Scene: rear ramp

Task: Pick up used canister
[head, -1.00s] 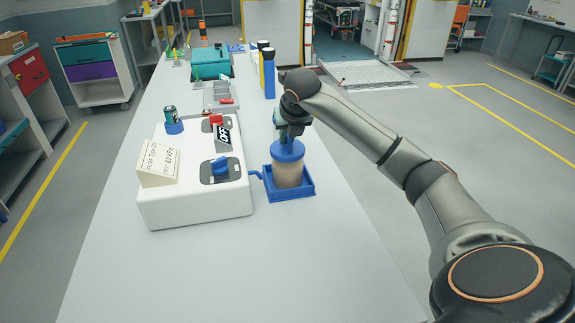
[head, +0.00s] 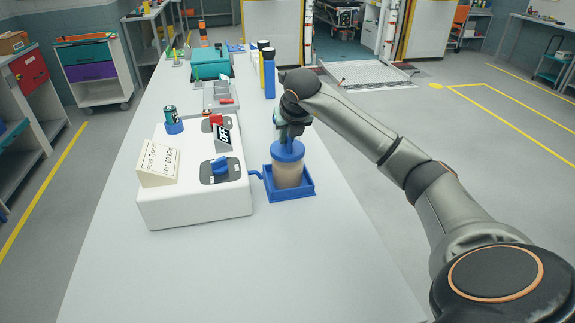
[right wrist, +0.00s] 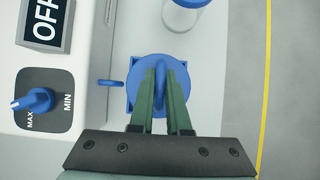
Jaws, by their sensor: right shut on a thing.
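The used canister (head: 288,172) is a tan, see-through cup with a blue lid. It stands upright in a square blue tray (head: 306,192) beside the white machine. My right gripper (head: 290,138) comes down on it from above. In the right wrist view, the green fingers of my right gripper (right wrist: 160,88) are shut on the raised blue grip in the middle of the canister's lid (right wrist: 160,114). The canister's body is hidden under the lid there. My left gripper is not in view.
The white suction machine (head: 200,205) with dials and an OFF display stands just left of the canister. The table's front is clear.

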